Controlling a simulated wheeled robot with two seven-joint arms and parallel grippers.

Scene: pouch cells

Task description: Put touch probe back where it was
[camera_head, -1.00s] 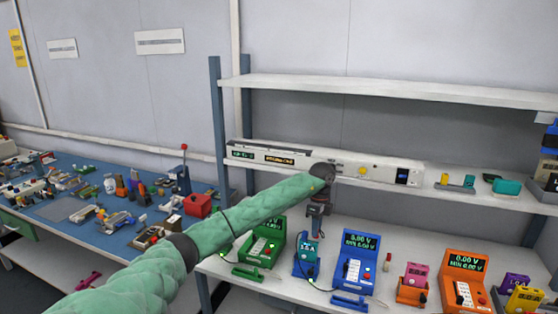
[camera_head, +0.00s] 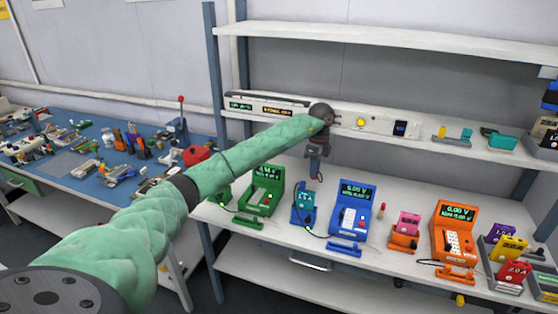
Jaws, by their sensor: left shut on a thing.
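My left arm crosses from the lower left, and its gripper (camera_head: 316,163) points down over the bench in front of the shelf. A small red-topped upright thing (camera_head: 381,211) stands right of the blue meter. My right gripper is not in view.
A green meter (camera_head: 265,190) and an orange meter (camera_head: 454,228) stand on the white bench. Handled pieces lie in front, including a blue one (camera_head: 344,249). A pink cell (camera_head: 408,223) and several cells at the right stand nearby. The shelf (camera_head: 420,140) is close behind my gripper.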

